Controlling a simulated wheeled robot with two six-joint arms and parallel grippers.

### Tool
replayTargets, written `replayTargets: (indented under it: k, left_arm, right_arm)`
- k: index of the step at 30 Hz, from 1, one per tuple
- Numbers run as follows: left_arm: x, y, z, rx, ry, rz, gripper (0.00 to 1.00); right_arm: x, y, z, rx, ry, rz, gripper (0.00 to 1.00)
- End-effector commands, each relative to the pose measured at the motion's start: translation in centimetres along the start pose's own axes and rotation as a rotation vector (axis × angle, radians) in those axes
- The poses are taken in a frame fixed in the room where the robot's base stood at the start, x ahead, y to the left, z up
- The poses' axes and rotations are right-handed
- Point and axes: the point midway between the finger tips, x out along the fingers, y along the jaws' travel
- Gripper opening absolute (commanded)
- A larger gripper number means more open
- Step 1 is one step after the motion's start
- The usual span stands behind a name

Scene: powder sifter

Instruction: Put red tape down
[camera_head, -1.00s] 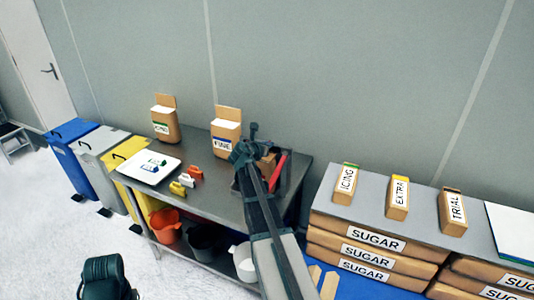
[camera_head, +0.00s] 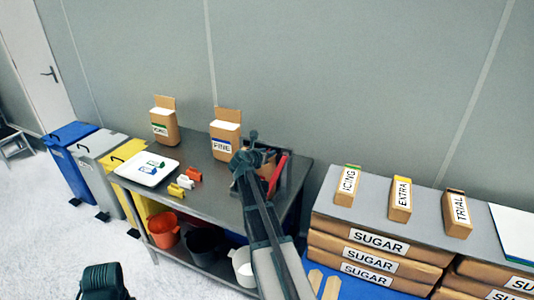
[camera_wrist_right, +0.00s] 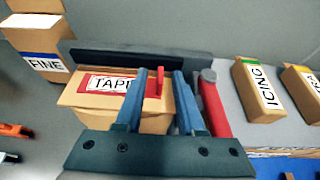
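Gaps show between the fingers and the piece. In the head view my right gripper (camera_head: 245,158) is at the right end of the grey table (camera_head: 215,180) and hides most of the box.
FINE (camera_head: 225,146) and ICING (camera_head: 163,131) boxes stand at the back. A sugar shelf (camera_head: 375,215) stands right.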

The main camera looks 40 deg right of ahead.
Motion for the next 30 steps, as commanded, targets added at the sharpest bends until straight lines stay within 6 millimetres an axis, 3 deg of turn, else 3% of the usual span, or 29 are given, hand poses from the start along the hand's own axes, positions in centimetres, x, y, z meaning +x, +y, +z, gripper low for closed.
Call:
replayTargets:
  k: [5, 21, 30]
  left_arm:
    - [-0.5, -0.1, 0.0, 0.0, 0.0, 0.0, 0.39]
    - [-4.3, -0.4, 0.2, 0.0, 0.0, 0.0, 0.39]
    - [-4.8, -0.5, 0.3, 0.0, 0.0, 0.0, 0.39]
  right_arm:
    - [-0.3, 0.0, 0.5, 0.0, 0.0, 0.0, 0.38]
    - [-10.3, -0.1, 0.4, -0.001, 0.0, 0.001, 0.38]
    - [-12.1, 0.0, 0.2, 0.0, 0.0, 0.0, 0.38]
